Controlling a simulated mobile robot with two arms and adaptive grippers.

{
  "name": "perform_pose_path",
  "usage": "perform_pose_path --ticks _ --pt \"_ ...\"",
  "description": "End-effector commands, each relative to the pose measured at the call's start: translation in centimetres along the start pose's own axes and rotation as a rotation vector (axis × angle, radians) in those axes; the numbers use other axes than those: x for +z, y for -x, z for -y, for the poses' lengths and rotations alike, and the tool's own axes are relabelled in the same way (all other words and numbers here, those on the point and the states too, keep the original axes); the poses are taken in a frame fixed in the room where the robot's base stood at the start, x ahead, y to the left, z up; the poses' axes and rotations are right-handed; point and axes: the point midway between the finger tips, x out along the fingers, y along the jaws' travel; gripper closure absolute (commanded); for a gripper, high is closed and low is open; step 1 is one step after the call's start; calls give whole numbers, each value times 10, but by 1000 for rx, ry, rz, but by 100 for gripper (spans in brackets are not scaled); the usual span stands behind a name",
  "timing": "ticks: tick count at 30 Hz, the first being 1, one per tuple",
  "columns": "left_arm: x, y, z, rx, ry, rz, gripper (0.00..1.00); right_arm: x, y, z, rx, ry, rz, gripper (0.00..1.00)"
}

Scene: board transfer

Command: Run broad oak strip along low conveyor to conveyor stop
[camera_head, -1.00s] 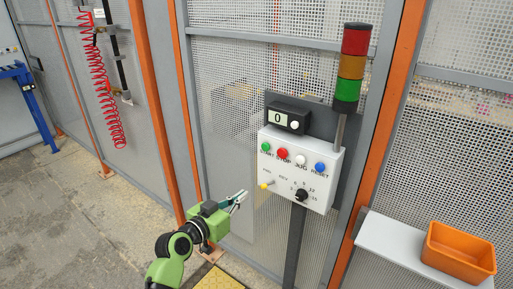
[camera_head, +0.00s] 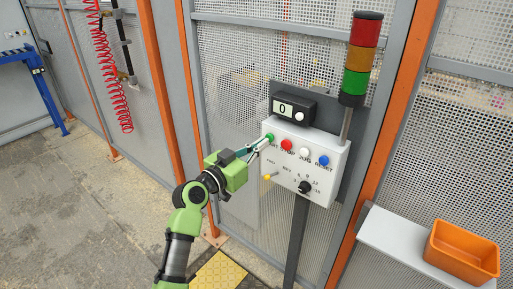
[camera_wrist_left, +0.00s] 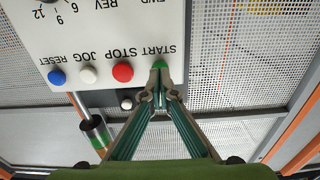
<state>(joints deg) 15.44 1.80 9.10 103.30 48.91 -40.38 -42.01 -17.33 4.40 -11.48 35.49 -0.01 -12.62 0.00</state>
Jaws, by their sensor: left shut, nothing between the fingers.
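A white control box (camera_head: 310,165) stands on a dark post in front of the mesh fence. It carries a green START button (camera_head: 269,137), a red STOP button (camera_head: 287,144), a white JOG button (camera_head: 303,149), a blue RESET button (camera_head: 323,160), a yellow-tipped lever (camera_head: 268,177) and a black knob (camera_head: 304,187). My left gripper (camera_head: 262,143) is shut and empty, its fingertips at the START button. In the left wrist view the fingertips (camera_wrist_left: 160,70) overlap the green button (camera_wrist_left: 160,65); whether they press it I cannot tell. My right gripper is not in view.
A counter display (camera_head: 292,110) reading 0 sits above the box. A red, amber and green stack light (camera_head: 360,55) rises at its right. An orange bin (camera_head: 462,250) rests on a white shelf (camera_head: 390,232). A blue frame (camera_head: 35,85) stands far left.

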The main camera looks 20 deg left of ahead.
Motion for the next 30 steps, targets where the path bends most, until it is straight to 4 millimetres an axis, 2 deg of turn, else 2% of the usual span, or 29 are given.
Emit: perform_pose_path --ticks 11,30 --pt "0 -1 0 0 0 0 100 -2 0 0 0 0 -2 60" --pt "0 -16 0 0 1 -1 100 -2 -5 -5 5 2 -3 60"
